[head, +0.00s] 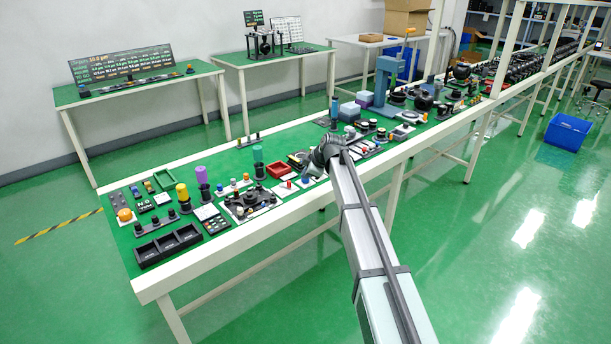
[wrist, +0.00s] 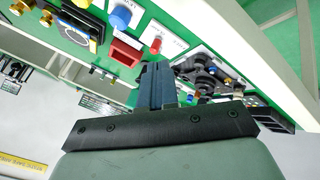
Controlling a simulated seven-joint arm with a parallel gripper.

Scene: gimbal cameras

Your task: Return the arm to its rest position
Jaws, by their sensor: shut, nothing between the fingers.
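My arm reaches from the bottom of the head view up to the long green-topped workbench (head: 180,258). My gripper (head: 311,168) is small there and sits over the bench's middle, partly hidden by the wrist. In the wrist view my gripper (wrist: 154,82) shows its two dark fingers pressed together, with nothing between them. Below and beyond the fingers are a red tray (wrist: 125,52), a blue knob (wrist: 120,17) and a red button part (wrist: 156,45). The gripper appears apart from these parts.
The bench is crowded with small parts. A black divided tray (head: 168,245) is at its near left end, purple and green cylinders (head: 202,174) stand mid-left, and a blue press-like device (head: 385,80) stands beyond the arm. Open floor (head: 480,220) lies to the right.

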